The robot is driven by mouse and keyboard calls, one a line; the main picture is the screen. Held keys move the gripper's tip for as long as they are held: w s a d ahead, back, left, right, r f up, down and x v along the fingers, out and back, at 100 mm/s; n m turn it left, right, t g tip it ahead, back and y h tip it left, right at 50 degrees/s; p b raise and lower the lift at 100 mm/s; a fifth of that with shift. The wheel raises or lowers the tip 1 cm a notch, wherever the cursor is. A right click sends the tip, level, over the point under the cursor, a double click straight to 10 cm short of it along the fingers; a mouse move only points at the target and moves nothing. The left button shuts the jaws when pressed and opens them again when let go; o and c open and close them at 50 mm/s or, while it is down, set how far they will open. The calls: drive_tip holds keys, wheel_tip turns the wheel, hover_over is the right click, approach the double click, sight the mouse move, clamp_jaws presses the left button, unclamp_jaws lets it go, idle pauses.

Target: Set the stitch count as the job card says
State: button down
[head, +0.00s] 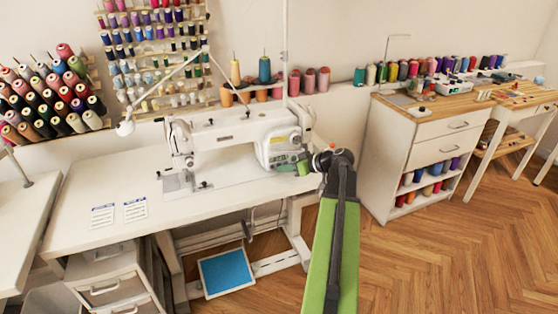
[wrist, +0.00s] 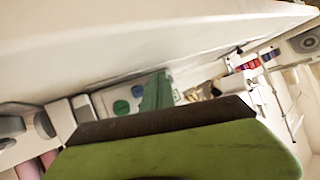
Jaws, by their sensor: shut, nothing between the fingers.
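The white sewing machine (head: 225,140) stands on its table in the head view. Its control panel, with a small greenish display (head: 278,160), is at the right end of the body. Two white printed cards (head: 103,215) and (head: 135,209) lie flat on the table at left; their text is too small to read. My gripper (head: 303,168) is shut and empty, close beside the panel's right side; I cannot tell whether it touches.
The white table (head: 120,185) has clear space at front left. A thin lamp arm (head: 165,80) and a thread rack (head: 155,50) stand behind the machine. A white cabinet (head: 405,150) stands right of my arm. A blue pedal (head: 228,273) is on the floor.

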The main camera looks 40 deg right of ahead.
sight(292, 188)
drive_tip(key=shift+s+a, duration=0.2)
drive_tip(key=shift+s, duration=0.35)
drive_tip(key=shift+s, duration=0.1)
drive_tip(key=s, duration=0.1)
drive_tip(key=s+a, duration=0.1)
drive_tip(key=s, duration=0.1)
drive_tip(key=s+a, duration=0.1)
drive_tip(key=s, duration=0.1)
drive_tip(key=shift+s+a, duration=0.15)
drive_tip(key=shift+s, duration=0.05)
idle(0.8)
